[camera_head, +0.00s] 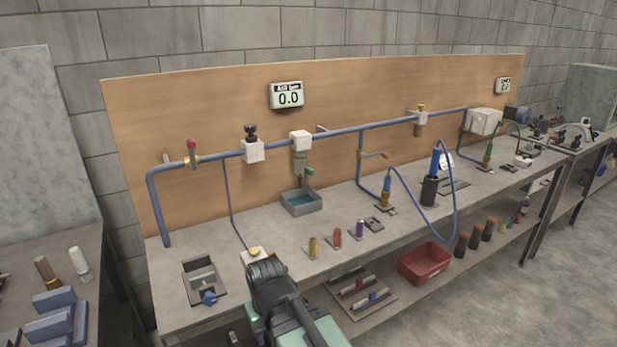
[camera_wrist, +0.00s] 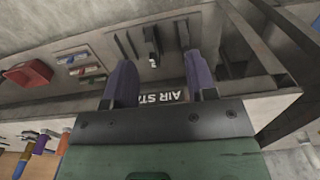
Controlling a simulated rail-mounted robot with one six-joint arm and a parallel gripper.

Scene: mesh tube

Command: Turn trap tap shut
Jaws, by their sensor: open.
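In the head view, the trap (camera_head: 299,158) hangs below a white block on the blue pipe, in front of the wooden backboard. A small tap with a green handle (camera_head: 309,171) sits at its lower end, above a grey tray (camera_head: 301,208) with a teal inside. The handle is too small to tell its exact angle. My gripper (camera_wrist: 158,62) shows in the wrist view with its two purple-grey fingers apart and nothing between them. In the head view my arm is at the bottom centre, at the bench's front edge, well apart from the tap; the fingertips cannot be made out there.
Several small coloured cylinders stand along the bench front. A red bin (camera_head: 426,262) is on the lower shelf. A blue hose loops at right.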

